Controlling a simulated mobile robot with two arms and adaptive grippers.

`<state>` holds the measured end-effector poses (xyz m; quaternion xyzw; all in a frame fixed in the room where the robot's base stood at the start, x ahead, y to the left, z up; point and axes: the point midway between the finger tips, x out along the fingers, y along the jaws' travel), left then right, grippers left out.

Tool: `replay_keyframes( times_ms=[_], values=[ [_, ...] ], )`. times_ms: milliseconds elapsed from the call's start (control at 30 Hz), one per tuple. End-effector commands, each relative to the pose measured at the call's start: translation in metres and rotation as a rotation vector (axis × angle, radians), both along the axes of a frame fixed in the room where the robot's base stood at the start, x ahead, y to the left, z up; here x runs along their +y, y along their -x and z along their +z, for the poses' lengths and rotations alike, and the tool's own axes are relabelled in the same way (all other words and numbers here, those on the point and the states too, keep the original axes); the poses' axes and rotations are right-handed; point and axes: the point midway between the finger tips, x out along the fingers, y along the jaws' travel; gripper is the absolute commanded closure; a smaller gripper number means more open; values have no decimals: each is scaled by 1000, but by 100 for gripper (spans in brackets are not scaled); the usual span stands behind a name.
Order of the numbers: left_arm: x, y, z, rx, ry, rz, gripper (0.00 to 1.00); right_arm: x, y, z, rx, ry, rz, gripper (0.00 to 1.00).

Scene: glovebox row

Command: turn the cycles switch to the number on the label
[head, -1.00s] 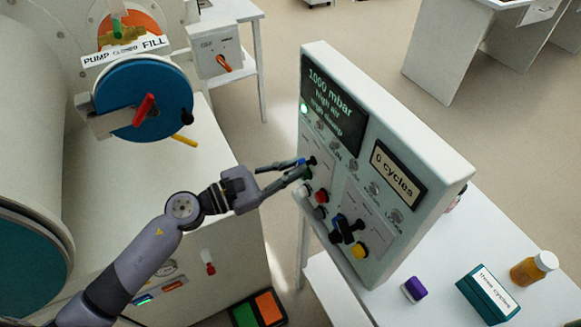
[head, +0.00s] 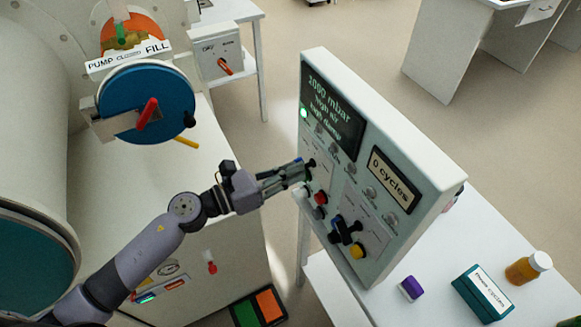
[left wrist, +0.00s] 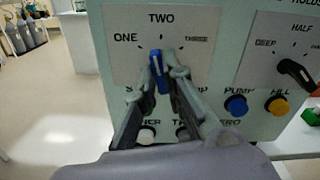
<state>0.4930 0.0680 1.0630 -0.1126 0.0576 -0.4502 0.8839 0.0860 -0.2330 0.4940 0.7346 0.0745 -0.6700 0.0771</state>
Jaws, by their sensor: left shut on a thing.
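The cycles switch is a dark blue handle (left wrist: 159,72) in the left wrist view, on a plate marked ONE, TWO and THREE. Its top points up, close to TWO and leaning slightly left. My left gripper (left wrist: 164,77) is shut on the handle, one finger on each side. In the head view the left gripper (head: 300,170) reaches the panel from the left. A teal box (head: 473,307) at the lower right bears a white label (head: 489,291) reading "three cycles". The small display (head: 394,178) reads "0 cycles". My right gripper is not in view.
A second black switch (left wrist: 297,72) marked DEEP and HALF is to the right. Blue (left wrist: 237,105) and yellow (left wrist: 279,103) buttons sit below it. A purple block (head: 411,288) and an amber bottle (head: 528,268) stand on the table. A blue wheel (head: 160,100) is at the left.

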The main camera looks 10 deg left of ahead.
Motion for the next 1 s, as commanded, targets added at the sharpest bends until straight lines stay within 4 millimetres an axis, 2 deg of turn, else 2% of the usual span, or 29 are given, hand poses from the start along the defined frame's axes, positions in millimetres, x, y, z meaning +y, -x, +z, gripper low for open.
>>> replay_keyframes(
  times_ms=[300,700,733,1000],
  values=[
    [0,-1,0,70,52,0,100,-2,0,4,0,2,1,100],
    [0,-1,0,74,55,1,100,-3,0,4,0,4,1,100],
    [0,-1,0,74,55,1,89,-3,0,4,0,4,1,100],
    [0,0,0,74,55,0,71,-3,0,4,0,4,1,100]
  ],
)
